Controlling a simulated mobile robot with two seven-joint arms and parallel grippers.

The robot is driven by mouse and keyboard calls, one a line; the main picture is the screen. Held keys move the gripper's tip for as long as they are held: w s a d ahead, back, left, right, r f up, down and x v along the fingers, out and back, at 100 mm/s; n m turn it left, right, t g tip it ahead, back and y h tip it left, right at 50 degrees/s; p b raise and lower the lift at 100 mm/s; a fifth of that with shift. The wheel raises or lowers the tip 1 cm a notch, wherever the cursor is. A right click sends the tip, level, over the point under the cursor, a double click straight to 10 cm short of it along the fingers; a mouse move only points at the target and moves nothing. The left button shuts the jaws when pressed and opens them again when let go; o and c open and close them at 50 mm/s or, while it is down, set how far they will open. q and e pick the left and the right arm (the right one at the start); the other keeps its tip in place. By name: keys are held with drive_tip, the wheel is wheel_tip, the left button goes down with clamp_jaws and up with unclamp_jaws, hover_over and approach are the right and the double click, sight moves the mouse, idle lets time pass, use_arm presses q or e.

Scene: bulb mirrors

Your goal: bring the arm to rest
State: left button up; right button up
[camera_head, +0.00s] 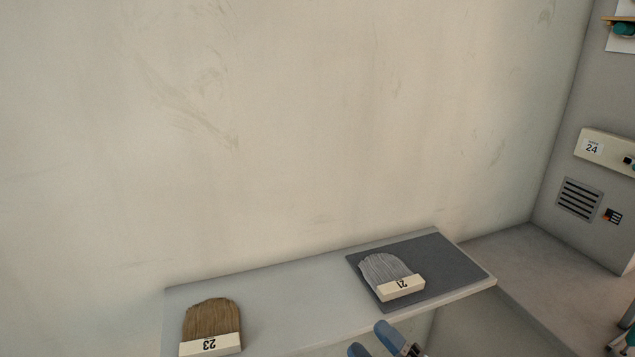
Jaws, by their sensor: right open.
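My right gripper (375,341) shows at the bottom edge, in front of the shelf's near edge. Its two blue-tipped fingers are apart with nothing seen between them. The rest of my right arm is out of the picture. My left gripper is not in view.
A pale shelf (285,310) runs along the wall. A grey-bristled brush (385,270) marked 21 lies on a dark mat (448,262). A brown-bristled brush (211,318) marked 23 lies at the left end. A box (605,150) marked 24 is on the right wall.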

drive_tip(key=s+d+f+m+g+h, duration=0.2)
drive_tip(key=s+d+f+m+h, duration=0.15)
drive_tip(key=f+m, duration=0.4)
drive_tip(key=s+d+f+m+g+h, duration=0.1)
drive_tip(key=s+d+f+m+h, duration=0.3)
drive_tip(key=f, duration=0.6)
drive_tip(key=s+d+f+m+g+h, duration=0.2)
drive_tip(key=s+f+m+h, duration=0.4)
drive_tip(key=f+m, duration=0.25)
use_arm(q)
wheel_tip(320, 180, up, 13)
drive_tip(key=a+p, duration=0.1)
drive_tip(key=p, duration=1.4)
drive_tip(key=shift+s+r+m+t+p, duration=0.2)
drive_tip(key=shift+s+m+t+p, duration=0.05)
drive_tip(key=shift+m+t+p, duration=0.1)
use_arm(e)
wheel_tip(320, 180, up, 13)
drive_tip(key=d+n, duration=0.1)
drive_tip(key=shift+s+d, duration=0.2)
drive_tip(key=shift+s, duration=0.25)
